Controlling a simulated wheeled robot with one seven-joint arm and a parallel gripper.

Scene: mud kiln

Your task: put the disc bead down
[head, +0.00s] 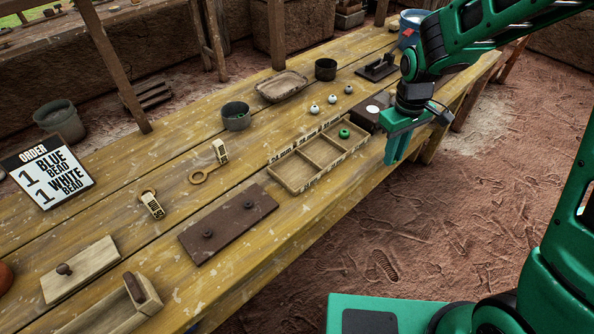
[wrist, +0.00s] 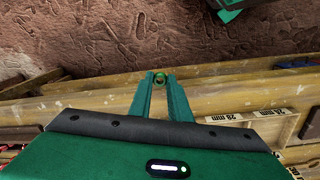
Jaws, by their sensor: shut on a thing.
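My gripper (head: 393,158) points down by the front edge of the table, to the right of the divided tray. In the wrist view its fingertips (wrist: 160,76) are shut on a small green disc bead (wrist: 160,78) with a darker middle. The bead is hidden in the head view. In the wrist view the tips lie over the table's front edge, with bare ground beyond. The divided wooden tray (head: 296,186) has size marks on its rim. A green bead (head: 344,133) sits in its far right end.
White beads (head: 332,99) stand behind the tray. A dark box with a white disc (head: 372,109) is close to the gripper. A grey cup (head: 236,116), a brown board (head: 228,222), tagged rings (head: 152,204) and an order card (head: 48,176) lie further left.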

